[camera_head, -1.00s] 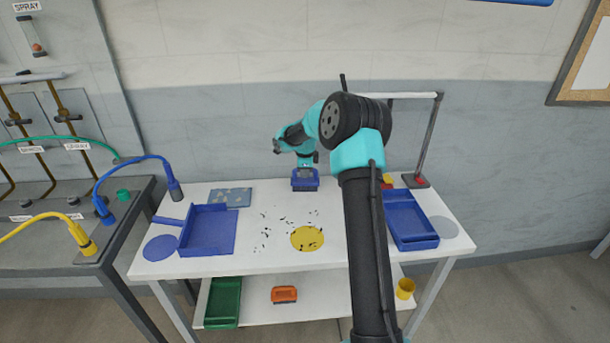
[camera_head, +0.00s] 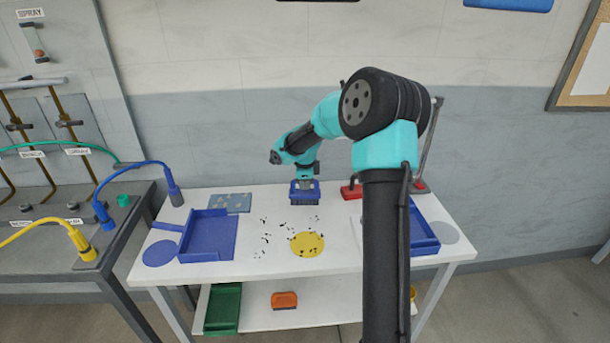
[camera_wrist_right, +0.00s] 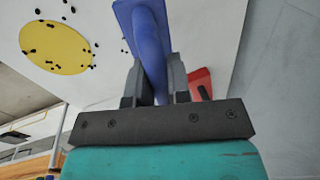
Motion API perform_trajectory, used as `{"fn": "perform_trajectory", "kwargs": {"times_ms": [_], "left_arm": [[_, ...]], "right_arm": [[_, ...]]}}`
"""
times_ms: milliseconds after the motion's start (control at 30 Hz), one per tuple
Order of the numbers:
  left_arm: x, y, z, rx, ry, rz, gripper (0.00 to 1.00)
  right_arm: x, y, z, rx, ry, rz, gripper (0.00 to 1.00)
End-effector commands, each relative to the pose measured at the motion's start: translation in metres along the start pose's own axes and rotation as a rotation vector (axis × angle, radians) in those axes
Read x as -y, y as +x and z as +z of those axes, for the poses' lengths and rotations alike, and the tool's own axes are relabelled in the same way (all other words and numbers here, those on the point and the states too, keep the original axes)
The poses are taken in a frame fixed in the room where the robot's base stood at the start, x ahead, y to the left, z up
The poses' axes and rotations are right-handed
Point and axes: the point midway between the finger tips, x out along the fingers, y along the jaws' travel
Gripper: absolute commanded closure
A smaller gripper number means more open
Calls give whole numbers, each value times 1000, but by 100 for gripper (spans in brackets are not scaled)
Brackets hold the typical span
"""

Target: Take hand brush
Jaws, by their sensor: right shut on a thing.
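The blue hand brush (camera_head: 304,197) is upright with dark bristles down, over the back middle of the white table. I cannot tell whether its bristles touch the table. My right gripper (camera_head: 304,180) is above it and shut on its blue handle. In the right wrist view the handle (camera_wrist_right: 150,42) sits between the two dark fingers (camera_wrist_right: 155,85). My left gripper is not in view.
Dark crumbs and a yellow disc (camera_head: 307,244) lie in front of the brush. A blue dustpan (camera_head: 207,236) lies at left, a blue tray (camera_head: 424,236) at right, partly behind my arm. A red object (camera_head: 351,191) stands right of the brush.

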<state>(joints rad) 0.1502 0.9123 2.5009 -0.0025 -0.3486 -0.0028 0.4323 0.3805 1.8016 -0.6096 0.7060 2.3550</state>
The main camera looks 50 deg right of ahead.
Motion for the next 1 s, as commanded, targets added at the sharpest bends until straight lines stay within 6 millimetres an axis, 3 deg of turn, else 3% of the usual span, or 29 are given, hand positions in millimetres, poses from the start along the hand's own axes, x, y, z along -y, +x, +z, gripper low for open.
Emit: {"fn": "perform_trajectory", "kwargs": {"times_ms": [200,400,967,1000], "left_arm": [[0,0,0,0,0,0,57],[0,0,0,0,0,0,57],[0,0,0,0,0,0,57],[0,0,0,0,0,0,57]], "right_arm": [[-40,-12,1,0,-2,0,100],[-59,-18,2,0,-1,0,100],[-63,-19,2,0,0,0,100],[-63,-19,2,0,0,0,86]]}}
